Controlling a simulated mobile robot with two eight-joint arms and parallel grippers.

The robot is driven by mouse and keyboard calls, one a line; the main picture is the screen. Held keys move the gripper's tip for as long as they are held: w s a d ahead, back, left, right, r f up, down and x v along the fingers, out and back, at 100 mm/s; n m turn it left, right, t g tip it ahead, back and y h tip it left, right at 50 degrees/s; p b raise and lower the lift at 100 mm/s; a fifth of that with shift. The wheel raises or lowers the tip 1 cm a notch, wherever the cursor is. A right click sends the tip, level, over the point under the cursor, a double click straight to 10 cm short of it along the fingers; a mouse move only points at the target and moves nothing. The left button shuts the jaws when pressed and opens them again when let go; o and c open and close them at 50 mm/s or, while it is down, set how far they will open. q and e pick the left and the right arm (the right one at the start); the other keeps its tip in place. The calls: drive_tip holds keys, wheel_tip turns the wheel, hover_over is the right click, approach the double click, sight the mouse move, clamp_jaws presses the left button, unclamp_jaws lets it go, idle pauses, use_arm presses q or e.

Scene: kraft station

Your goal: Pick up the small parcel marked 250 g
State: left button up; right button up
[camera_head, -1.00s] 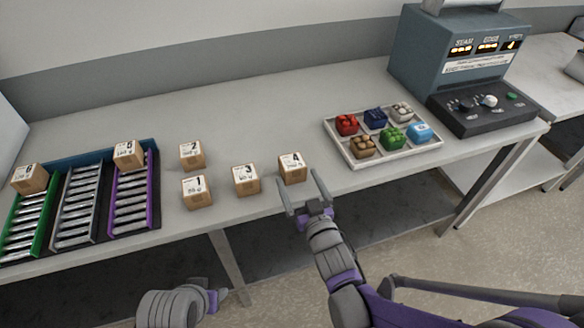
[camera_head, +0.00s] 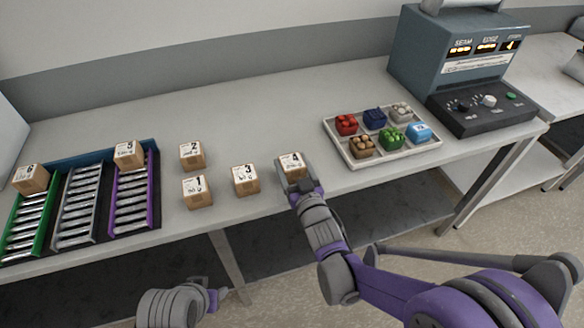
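Several small cardboard parcels with numbered white labels are in the head view. Parcel 4 (camera_head: 291,164) is at the right end of the loose group on the bench. My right gripper (camera_head: 296,178) is at its near side, with its fingers beside the parcel; whether they press on it is unclear. Parcel 3 (camera_head: 245,181) is just left of it. Parcel 1 (camera_head: 197,192) and parcel 2 (camera_head: 192,156) are further left. Parcel 5 (camera_head: 128,155) and parcel 6 (camera_head: 30,179) sit on the roller lanes. The weight lines are too small to read. My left gripper (camera_head: 222,294) is low, below the bench edge.
A sectioned tray (camera_head: 350,160) of small coloured items lies right of parcel 4. A blue-grey machine (camera_head: 455,55) with displays and knobs stands at the right end. Green, grey and purple roller lanes (camera_head: 80,205) are at left. The back of the bench (camera_head: 270,110) is clear.

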drive_tip(key=c, duration=0.9)
drive_tip(key=shift+r, duration=0.15)
